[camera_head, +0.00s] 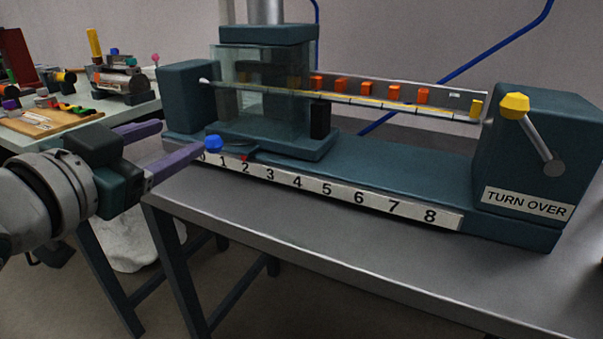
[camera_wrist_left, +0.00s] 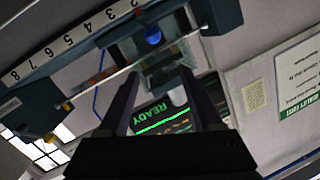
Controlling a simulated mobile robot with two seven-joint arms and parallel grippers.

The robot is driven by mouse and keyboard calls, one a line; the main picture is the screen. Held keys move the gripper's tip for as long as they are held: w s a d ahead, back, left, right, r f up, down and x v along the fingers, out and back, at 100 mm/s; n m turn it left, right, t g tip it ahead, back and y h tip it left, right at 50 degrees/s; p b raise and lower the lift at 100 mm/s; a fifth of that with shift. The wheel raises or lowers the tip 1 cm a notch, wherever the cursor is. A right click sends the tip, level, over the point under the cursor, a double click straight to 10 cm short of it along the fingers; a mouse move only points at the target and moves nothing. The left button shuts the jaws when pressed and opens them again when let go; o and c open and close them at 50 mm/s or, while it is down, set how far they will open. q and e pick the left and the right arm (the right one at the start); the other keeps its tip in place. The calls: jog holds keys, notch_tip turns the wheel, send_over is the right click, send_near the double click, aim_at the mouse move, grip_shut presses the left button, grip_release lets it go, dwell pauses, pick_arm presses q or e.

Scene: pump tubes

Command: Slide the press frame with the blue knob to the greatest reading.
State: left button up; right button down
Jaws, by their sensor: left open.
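The press frame (camera_head: 231,137) is a dark teal carriage with clear panels, near the low end of the number scale (camera_head: 330,190). Its blue knob (camera_head: 213,143) is at the front; it also shows in the wrist view (camera_wrist_left: 154,38), beyond the fingertips. A small red pointer (camera_head: 247,157) sits near the 2 on the scale, which runs to 8 at the right. My left gripper (camera_head: 188,136) is open and empty, its purple fingers pointing right. The nearer fingertip overlaps or lies close to the knob; I cannot tell if they touch. My right gripper is not in view.
The teal rail (camera_head: 400,170) is clear right of the frame, up to the end block (camera_head: 530,150) with a yellow-knobbed lever (camera_head: 515,106). Several orange blocks (camera_head: 367,88) line the clear tube. A side table (camera_head: 140,103) with tools stands left. A READY screen (camera_wrist_left: 160,118) shows in the wrist view.

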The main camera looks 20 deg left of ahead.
pick_arm(q)
jog(key=t+b, duration=0.2)
jog(key=b, duration=0.3)
send_near(208, 148)
jog(key=w, duration=0.2)
jog(key=shift+m+h, duration=0.4)
jog(key=w, duration=0.3)
jog(key=w+a+b, duration=0.1)
jog(key=w, duration=0.5)
jog(key=shift+w+a+r+b, duration=0.2)
jog(key=shift+w+a+b, duration=0.05)
jog(key=shift+w+b, duration=0.05)
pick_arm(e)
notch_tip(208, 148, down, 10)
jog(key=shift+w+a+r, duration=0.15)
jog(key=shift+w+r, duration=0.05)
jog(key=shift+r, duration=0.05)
pick_arm(q)
grip_shut()
